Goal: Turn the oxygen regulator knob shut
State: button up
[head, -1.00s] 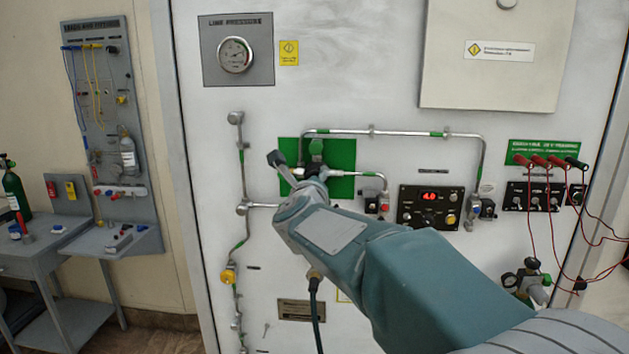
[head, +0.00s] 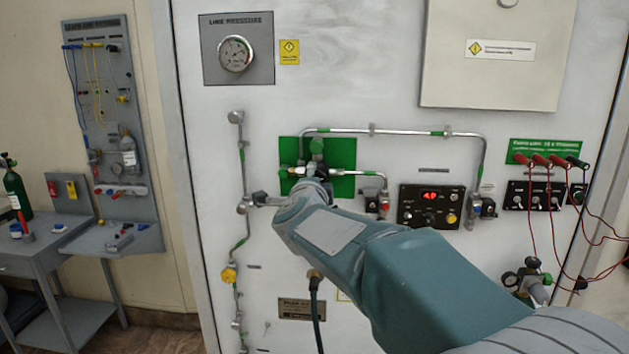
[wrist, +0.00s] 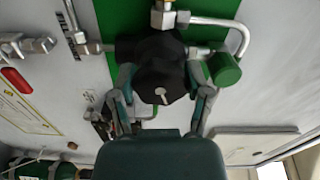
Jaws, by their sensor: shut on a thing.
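In the wrist view, a black lobed regulator knob (wrist: 160,80) with a pale mark at its centre is in front of a green panel (wrist: 120,15). The two fingers of my gripper (wrist: 160,92) are on either side of the knob, shut on it. In the head view, the green panel (head: 345,155) is on the white wall. My arm and wrist cover most of the knob there, and my fingertips are hard to make out.
Metal pipes (head: 405,133) run around the green panel. A green-capped fitting (wrist: 225,68) is close to the right finger in the wrist view. A pressure gauge (head: 236,53) is at upper left. A control box with a red display (head: 430,206) is to the right.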

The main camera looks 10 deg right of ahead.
jog(key=n, duration=0.7)
jog(key=shift+f, duration=0.4)
jog(key=n, duration=0.6)
jog(key=shift+f+n, duration=0.2)
jog(key=shift+n, duration=0.2)
jog(key=o, duration=1.2)
jog(key=shift+r, duration=0.15)
jog(key=shift+r, duration=0.1)
jog(key=shift+s, duration=0.2)
jog(key=v, duration=1.1)
jog(key=shift+s+a, duration=0.2)
